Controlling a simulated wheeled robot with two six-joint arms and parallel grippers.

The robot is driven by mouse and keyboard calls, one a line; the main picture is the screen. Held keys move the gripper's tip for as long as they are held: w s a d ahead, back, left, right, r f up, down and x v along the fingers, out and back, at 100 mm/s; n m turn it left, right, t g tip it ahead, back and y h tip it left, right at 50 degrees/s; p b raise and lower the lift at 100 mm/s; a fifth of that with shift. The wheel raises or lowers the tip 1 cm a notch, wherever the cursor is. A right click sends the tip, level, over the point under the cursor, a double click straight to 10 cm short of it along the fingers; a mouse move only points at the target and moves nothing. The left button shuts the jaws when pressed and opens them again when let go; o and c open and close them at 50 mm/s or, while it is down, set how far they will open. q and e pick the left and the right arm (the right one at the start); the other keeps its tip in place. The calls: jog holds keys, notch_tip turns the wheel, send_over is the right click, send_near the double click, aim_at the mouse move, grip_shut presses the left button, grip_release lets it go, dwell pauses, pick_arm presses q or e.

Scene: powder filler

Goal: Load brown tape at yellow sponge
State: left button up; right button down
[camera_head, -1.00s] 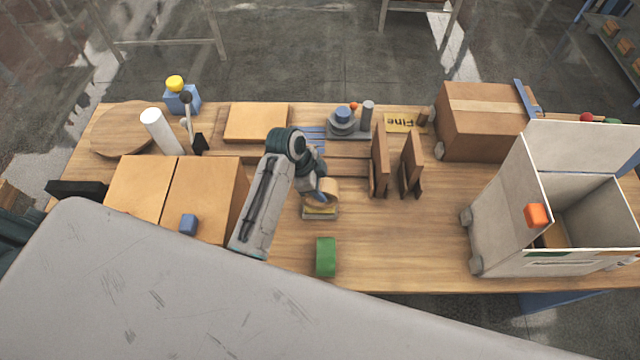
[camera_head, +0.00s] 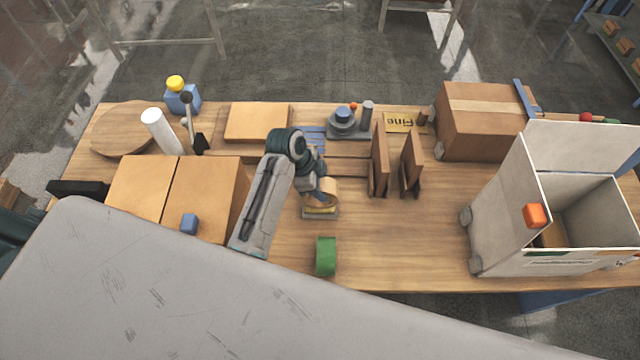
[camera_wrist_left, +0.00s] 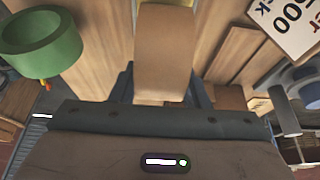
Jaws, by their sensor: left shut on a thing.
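The brown tape (camera_head: 330,190) is a tan roll held at the tip of my left gripper (camera_head: 319,192). In the left wrist view the brown tape (camera_wrist_left: 165,55) sits upright between the two dark fingers of the left gripper (camera_wrist_left: 165,88), which is shut on it. The yellow sponge (camera_head: 320,211) lies on a small grey base right below the tape. I cannot tell whether tape and sponge touch. In the left wrist view only a thin yellow strip shows behind the tape at the top edge. My right gripper is not in view.
A green tape roll (camera_head: 326,256) stands on the table in front of the sponge. Upright brown panels (camera_head: 380,165) stand to the right. Cardboard boxes (camera_head: 203,195) are on the left, and a white bin (camera_head: 500,215) is at the right. The table between panels and bin is clear.

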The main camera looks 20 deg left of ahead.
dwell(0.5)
pick_arm(q)
jog(key=shift+r, duration=3.5)
jog(key=shift+f, duration=0.1)
